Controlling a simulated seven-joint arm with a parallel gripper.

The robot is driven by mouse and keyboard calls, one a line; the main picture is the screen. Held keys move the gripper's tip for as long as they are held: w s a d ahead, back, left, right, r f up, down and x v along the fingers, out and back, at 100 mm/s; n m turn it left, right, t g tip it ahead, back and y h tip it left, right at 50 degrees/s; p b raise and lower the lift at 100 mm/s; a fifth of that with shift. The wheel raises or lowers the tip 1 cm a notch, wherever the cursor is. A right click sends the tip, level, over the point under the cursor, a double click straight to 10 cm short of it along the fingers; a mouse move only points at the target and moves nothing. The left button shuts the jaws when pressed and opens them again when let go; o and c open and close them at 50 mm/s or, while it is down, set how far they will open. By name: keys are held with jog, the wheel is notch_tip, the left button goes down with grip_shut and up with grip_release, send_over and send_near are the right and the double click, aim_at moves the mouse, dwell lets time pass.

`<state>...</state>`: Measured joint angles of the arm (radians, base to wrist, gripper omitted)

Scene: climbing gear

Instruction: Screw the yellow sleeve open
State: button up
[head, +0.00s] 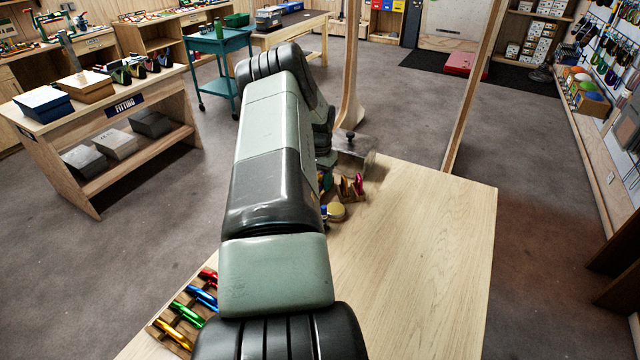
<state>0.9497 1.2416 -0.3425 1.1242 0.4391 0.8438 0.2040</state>
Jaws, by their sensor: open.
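I cannot single out the yellow sleeve for certain. A small upright group of coloured gear (351,186), with purple and yellow-gold parts, stands on the light wooden table (430,250), just right of my arm. A round tan-gold piece (336,212) lies in front of it, partly hidden by my arm. At the lower left, a wooden rack (157,329) holds shiny red, blue, green and yellow pieces; the yellow one (173,338) is nearest. My arm reaches over the table and bends down at its far end. My gripper's fingers are hidden behind the arm.
A grey metal block with a black knob (351,157) stands at the table's far edge. Wooden posts (472,85) rise beyond it. The table's right half is bare. A shelf bench with boxes (120,118) and a teal cart (215,62) stand back left, off the table.

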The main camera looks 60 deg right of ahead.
jog(key=shift+s, duration=0.8)
jog(key=shift+r, duration=1.4)
jog(key=shift+w, duration=1.05)
